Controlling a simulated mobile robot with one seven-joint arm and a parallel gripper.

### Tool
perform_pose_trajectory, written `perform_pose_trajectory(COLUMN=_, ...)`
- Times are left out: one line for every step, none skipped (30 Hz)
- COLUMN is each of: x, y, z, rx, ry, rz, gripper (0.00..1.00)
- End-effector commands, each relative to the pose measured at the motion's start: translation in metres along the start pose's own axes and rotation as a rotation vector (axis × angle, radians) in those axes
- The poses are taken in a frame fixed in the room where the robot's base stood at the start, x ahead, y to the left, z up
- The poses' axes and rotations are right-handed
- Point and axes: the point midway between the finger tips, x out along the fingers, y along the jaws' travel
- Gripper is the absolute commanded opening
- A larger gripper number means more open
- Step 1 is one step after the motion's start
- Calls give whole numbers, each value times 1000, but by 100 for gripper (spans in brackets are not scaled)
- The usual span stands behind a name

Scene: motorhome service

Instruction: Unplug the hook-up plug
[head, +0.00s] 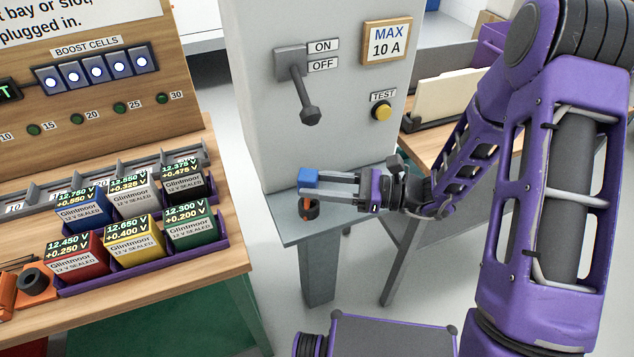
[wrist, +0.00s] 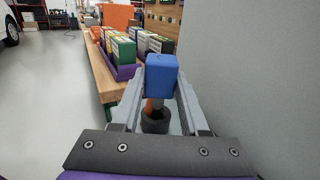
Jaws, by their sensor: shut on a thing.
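The hook-up plug shows as a blue block (head: 308,178) with an orange part (head: 306,201) under it. In the wrist view the blue block (wrist: 161,75) stands upright between the fingers. My gripper (head: 322,187) reaches in from the right and is shut on the blue block. Below is a dark round holder or socket (head: 309,211) on the grey ledge (head: 285,232); it also shows in the wrist view (wrist: 155,122). The orange part reaches down to its mouth. I cannot tell how far it sits inside.
A grey cabinet (head: 262,130) stands behind the plug, with a lever (head: 297,87) pointing down by OFF and a yellow TEST button (head: 381,108). A wooden bench (head: 150,290) with several battery boxes in a purple tray (head: 140,268) is at left. Floor between is clear.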

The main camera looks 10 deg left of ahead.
Motion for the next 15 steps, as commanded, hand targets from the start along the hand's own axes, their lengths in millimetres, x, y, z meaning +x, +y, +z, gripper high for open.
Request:
perform_pose_trajectory(x=0, y=0, z=-2, rx=0, ry=0, rz=0, gripper=0)
perform_pose_trajectory(x=0, y=0, z=-2, rx=0, ry=0, rz=0, gripper=0)
perform_pose_trajectory(x=0, y=0, z=-4, rx=0, ry=0, rz=0, gripper=0)
perform_pose_trajectory(x=0, y=0, z=-5, rx=0, ry=0, rz=0, gripper=0)
perform_pose_trajectory(x=0, y=0, z=-6, rx=0, ry=0, rz=0, gripper=0)
perform_pose_trajectory(x=0, y=0, z=-7, rx=0, ry=-1, rz=0, gripper=0)
perform_pose_trajectory(x=0, y=0, z=-8, rx=0, ry=-1, rz=0, gripper=0)
perform_pose_trajectory(x=0, y=0, z=-9, rx=0, ry=-1, rz=0, gripper=0)
perform_pose_trajectory(x=0, y=0, z=-10, rx=0, ry=-1, rz=0, gripper=0)
perform_pose_trajectory(x=0, y=0, z=-11, rx=0, ry=-1, rz=0, gripper=0)
perform_pose_trajectory(x=0, y=0, z=-12, rx=0, ry=-1, rz=0, gripper=0)
perform_pose_trajectory(x=0, y=0, z=-13, rx=0, ry=-1, rz=0, gripper=0)
perform_pose_trajectory(x=0, y=0, z=-14, rx=0, ry=-1, rz=0, gripper=0)
perform_pose_trajectory(x=0, y=0, z=-15, rx=0, ry=-1, rz=0, gripper=0)
perform_pose_trajectory(x=0, y=0, z=-16, rx=0, ry=-1, rz=0, gripper=0)
